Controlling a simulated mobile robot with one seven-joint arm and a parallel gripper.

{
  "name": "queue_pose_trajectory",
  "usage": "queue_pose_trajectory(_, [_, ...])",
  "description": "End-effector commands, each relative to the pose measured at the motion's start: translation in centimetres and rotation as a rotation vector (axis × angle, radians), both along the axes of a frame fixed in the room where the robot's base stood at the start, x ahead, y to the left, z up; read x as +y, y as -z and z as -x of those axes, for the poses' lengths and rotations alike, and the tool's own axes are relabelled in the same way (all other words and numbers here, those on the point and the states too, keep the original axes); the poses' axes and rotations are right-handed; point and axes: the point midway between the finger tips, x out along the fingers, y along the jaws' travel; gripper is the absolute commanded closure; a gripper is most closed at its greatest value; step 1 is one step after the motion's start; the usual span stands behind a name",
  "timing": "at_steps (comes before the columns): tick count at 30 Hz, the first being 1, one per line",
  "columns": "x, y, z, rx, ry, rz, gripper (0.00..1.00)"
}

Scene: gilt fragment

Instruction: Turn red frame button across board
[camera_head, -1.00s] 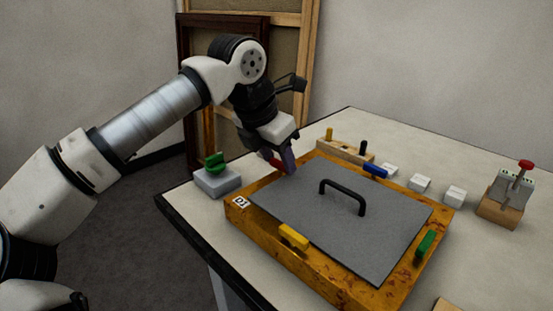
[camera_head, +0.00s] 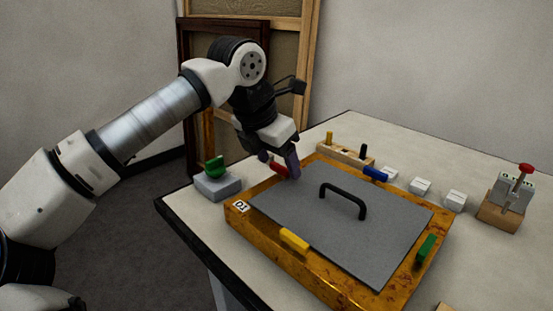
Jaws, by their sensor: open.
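The red frame button (camera_head: 279,171) sits on the back-left rail of the gilt frame (camera_head: 320,277), partly hidden by my gripper. Its visible length slopes down and right, across the rail towards the grey board (camera_head: 300,222). Whether its end overlaps the board is hard to tell. My gripper (camera_head: 278,164) is open and points down over this rail, one finger on each side of the red button. Whether either finger touches it is unclear. The grey board lies inside the frame and has a black handle (camera_head: 343,199) near its middle.
Yellow (camera_head: 294,242), blue (camera_head: 375,174) and green (camera_head: 427,248) buttons sit along the other rails. A grey block with a green knob (camera_head: 214,165) stands left. Behind are a wooden peg block (camera_head: 345,154), white blocks (camera_head: 420,187) and a red-topped device (camera_head: 505,200).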

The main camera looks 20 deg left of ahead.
Motion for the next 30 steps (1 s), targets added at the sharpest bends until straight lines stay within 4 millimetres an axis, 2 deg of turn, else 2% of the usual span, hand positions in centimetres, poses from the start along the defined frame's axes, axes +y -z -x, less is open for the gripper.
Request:
queue_pose_trajectory(5, [0.5,-2.4,0.8,-0.003,-0.003,-0.001,0.33])
queue_pose_trajectory(12, [1.6,-7.7,2.7,-0.002,-0.003,-0.001,0.33])
queue_pose_trajectory(18, [2.2,-11.0,3.9,-0.001,-0.002,-0.001,0.33])
queue_pose_trajectory(24, [2.5,-12.4,4.5,0.001,-0.001,0.0,0.33])
queue_pose_trajectory(30, [2.6,-12.5,4.5,0.0,-0.001,0.0,0.33])
